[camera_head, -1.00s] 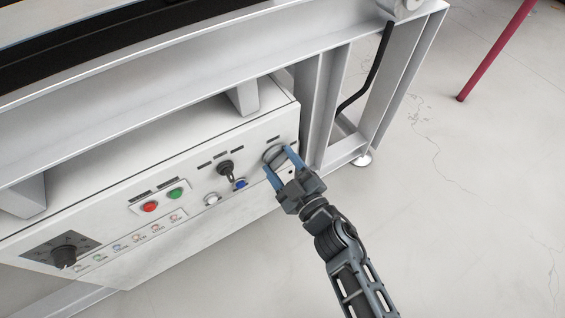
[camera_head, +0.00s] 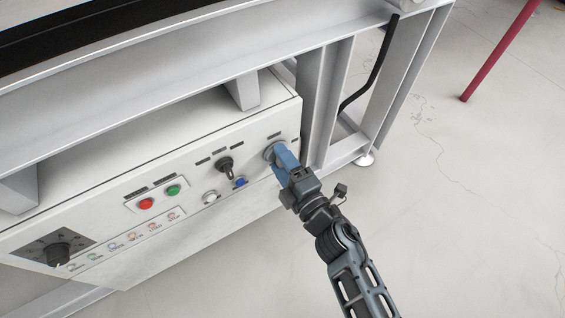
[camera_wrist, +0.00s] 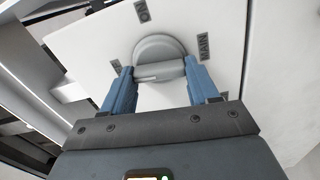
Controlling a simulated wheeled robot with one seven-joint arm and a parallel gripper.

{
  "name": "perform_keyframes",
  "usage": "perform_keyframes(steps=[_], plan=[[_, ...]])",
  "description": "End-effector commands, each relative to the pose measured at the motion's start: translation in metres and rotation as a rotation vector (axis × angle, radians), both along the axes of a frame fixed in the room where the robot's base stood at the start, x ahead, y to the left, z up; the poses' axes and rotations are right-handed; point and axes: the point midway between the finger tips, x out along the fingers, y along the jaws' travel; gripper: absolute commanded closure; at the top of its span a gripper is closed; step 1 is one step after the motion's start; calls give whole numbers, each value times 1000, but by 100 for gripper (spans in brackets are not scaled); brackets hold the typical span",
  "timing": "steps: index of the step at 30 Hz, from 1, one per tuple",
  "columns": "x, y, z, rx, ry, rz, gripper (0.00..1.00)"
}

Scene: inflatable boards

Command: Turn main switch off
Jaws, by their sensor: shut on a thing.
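The main switch (camera_head: 268,151) is a round grey knob at the right end of the white control panel. In the wrist view the knob (camera_wrist: 158,47) shows a raised grip bar between my fingers, with an "ON" label, a "MAIN" label and a third, partly covered label around it. My gripper (camera_wrist: 160,72) has its two blue fingers on opposite sides of the bar, shut on it. In the head view my gripper (camera_head: 281,154) reaches the panel from the lower right, and its fingers overlap and cover part of the knob.
Left of the switch sit a black selector (camera_head: 224,165), a blue button (camera_head: 240,183), a white button (camera_head: 210,197), a green button (camera_head: 173,190), a red button (camera_head: 146,203) and a black dial (camera_head: 57,254). A grey steel frame (camera_head: 310,100) stands close right.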

Motion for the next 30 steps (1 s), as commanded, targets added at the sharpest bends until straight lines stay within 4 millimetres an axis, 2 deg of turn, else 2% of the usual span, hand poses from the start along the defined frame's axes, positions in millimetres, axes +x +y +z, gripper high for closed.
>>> perform_keyframes(steps=[9,25,26,30], plan=[[-1,0,-3,-93,-59,1,71],[-1,0,-3,-110,-71,1,71],[-1,0,-3,-110,-71,1,38],[-1,0,-2,-110,-72,1,24]])
